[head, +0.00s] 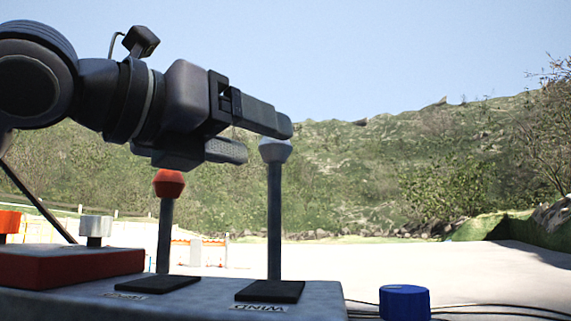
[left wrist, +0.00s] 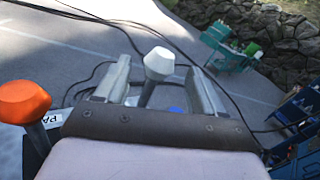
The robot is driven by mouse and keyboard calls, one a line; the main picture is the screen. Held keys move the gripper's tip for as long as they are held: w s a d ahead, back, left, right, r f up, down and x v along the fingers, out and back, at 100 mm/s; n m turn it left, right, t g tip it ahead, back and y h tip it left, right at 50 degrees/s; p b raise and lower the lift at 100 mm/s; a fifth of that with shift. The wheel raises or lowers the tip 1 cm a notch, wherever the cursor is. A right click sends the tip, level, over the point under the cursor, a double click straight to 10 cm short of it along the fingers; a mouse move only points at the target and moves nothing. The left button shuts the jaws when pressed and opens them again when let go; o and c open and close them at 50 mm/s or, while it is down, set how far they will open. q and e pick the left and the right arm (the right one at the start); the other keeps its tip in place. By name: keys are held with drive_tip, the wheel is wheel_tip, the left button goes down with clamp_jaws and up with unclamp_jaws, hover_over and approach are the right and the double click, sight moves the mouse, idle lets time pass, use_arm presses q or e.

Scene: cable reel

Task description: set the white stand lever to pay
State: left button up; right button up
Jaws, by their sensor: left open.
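The white lever is a grey rod with a white knob (head: 275,151), standing about upright from a dark slot plate (head: 270,291) on the grey console, with a label reading WIND in front. My left gripper (head: 264,141) is open at the height of the white knob. In the left wrist view the white knob (left wrist: 159,62) shows between the two spread fingers of the gripper (left wrist: 160,78), with a gap on each side. Part of a label reading "PA" (left wrist: 53,119) shows at the left there. My right gripper is not in view.
A lever with an orange knob (head: 168,184) stands left of the white one, close under my gripper; it also shows in the left wrist view (left wrist: 24,102). A red box (head: 70,267) sits on the console (head: 215,301) at left. A blue cylinder (head: 404,302) and black cables lie right.

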sight(286, 149)
use_arm(q)
drive_tip(key=p+x, duration=0.1)
drive_tip(key=x, duration=0.5)
drive_tip(key=shift+w+d, duration=0.15)
drive_tip(key=shift+f, duration=0.1)
drive_tip(key=shift+c, duration=0.4)
clamp_jaws()
drive_tip(key=w+f+n+g+y+p, duration=0.1)
drive_tip(key=w+n+g+y+p, duration=0.1)
drive_tip(key=w+p, duration=0.4)
drive_tip(key=shift+d+f+g+y+p, duration=0.35)
drive_tip(key=shift+d+g+p, duration=0.15)
drive_tip(key=shift+g, duration=0.1)
